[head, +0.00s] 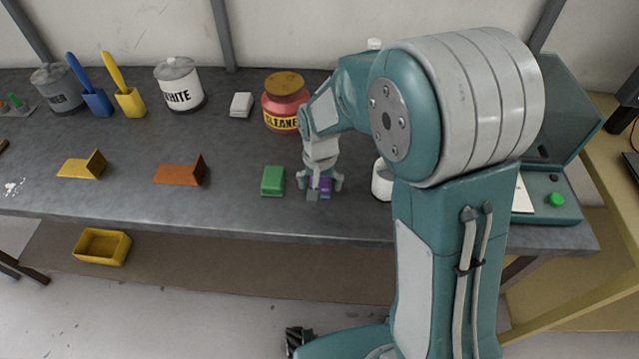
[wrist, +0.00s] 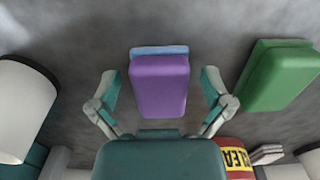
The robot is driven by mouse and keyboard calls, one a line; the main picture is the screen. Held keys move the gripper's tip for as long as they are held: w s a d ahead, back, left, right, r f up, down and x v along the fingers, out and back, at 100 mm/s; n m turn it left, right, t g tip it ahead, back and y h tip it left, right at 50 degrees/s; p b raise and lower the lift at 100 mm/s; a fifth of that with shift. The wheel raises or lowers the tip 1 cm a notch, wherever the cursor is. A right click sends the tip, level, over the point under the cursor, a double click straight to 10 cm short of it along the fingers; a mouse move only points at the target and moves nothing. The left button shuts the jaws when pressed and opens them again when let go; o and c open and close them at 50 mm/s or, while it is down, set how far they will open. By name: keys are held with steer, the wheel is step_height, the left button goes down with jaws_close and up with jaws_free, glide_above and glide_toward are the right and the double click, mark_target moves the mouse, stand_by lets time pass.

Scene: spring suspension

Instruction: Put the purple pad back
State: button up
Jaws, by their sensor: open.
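The purple pad (head: 326,186) is on the grey workbench (head: 230,215) near its front edge, partly hidden by my gripper (head: 321,184) in the head view. In the wrist view the purple pad (wrist: 159,86) lies between the fingers of my gripper (wrist: 160,82). The fingers stand apart, one on each side, with a visible gap to the pad. A light blue strip (wrist: 159,51) shows along the pad's far edge there. A green pad (head: 273,181) lies just left of my gripper in the head view; it is at the right in the wrist view (wrist: 282,76).
A white cylinder (head: 382,180) stands close on the right. A red cleaner jar (head: 284,112) and a white block (head: 241,105) are behind. Orange (head: 180,173) and yellow (head: 82,167) angled pieces lie left. An open teal case (head: 550,205) is far right.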

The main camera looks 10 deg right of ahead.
mark_target(320, 183)
steer(key=shift+r, duration=0.1)
step_height(320, 183, up, 12)
steer(key=s+d+r+n+t, duration=0.1)
steer(key=s+d+r, duration=0.3)
steer(key=s, duration=0.5)
steer(key=s+d+r+n+t, duration=0.1)
steer(key=s+d+r+t, duration=0.2)
steer(key=s, duration=0.7)
steer(key=shift+d+r+t, duration=0.4)
steer(key=shift+d+t, duration=0.4)
steer(key=shift+d, duration=0.4)
